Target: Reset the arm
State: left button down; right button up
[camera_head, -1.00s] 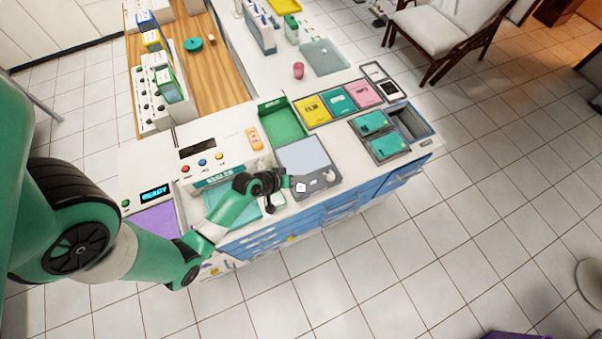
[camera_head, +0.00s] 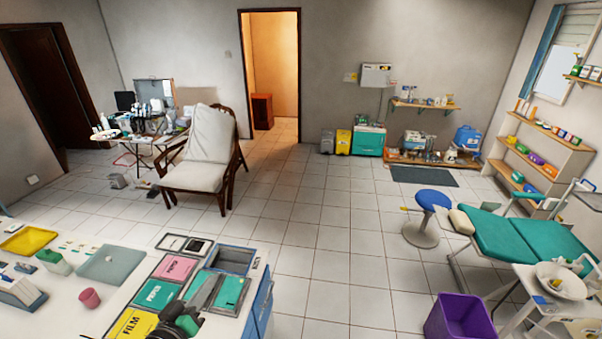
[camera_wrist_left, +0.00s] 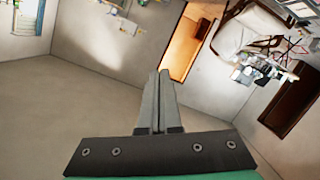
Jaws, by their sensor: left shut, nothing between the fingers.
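My left gripper (camera_head: 208,280) is low in the head view, over the near counter beside the teal boxes, with its dark wrist below it. In the left wrist view its two grey fingers (camera_wrist_left: 159,78) lie together, shut, with nothing between them. They point out into the room, and no object is close to the tips. The rest of the left arm is out of the head view. My right gripper is in neither view.
The counter (camera_head: 65,306) fills the lower left, with a yellow film box (camera_head: 136,324), a pink box (camera_head: 175,267) and a pink cup (camera_head: 90,298). A purple bin (camera_head: 462,318), blue stool (camera_head: 432,200) and green dental chair (camera_head: 505,235) stand right. The middle floor is clear.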

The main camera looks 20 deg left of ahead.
pick_arm(q)
jog(key=d+r+m+t+h+p, duration=0.1)
jog(key=d+r+m+t, duration=0.3)
jog(key=r, duration=1.1)
jog(key=d+r+t+h+p, duration=0.15)
jog(key=d+r, duration=0.45)
jog(key=r, duration=0.9)
jog(key=s+d+r+m+t, duration=0.1)
jog(key=s+r+t, duration=0.2)
jog(key=s+r, duration=0.3)
jog(key=s+d+r+m+t, duration=0.1)
jog(key=s+r+m+t, duration=0.1)
jog(key=s+r, duration=0.5)
notch_tip(320, 180, up, 7)
jog(key=shift+s+d+f+t+p, duration=0.15)
jog(key=shift+s+d+t+p, duration=0.15)
jog(key=shift+t+p, duration=0.25)
